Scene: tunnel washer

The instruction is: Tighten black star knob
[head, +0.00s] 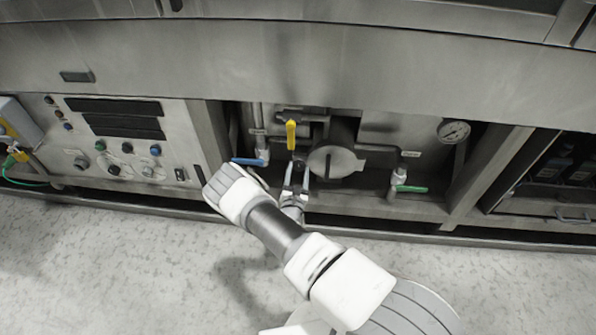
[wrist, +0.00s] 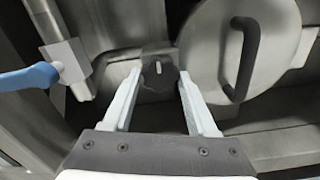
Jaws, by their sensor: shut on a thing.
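The black star knob (wrist: 159,76) sits between my fingertips in the wrist view, with a pale mark on its face. It is beside the round metal hatch with a black handle. In the head view the knob (head: 299,162) is small and dark, just below the yellow lever. My gripper (wrist: 160,78) has one finger on each side of the knob and is shut on it. In the head view my gripper (head: 298,176) reaches into the recess under the machine's front panel. The knob's rear and its mounting are hidden.
A blue-handled valve (head: 250,161) is close on the left, and a yellow lever (head: 291,135) hangs just above. The round hatch (head: 335,162) is close on the right. A green-handled valve (head: 410,188) and a gauge (head: 453,131) are farther right. The floor in front is clear.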

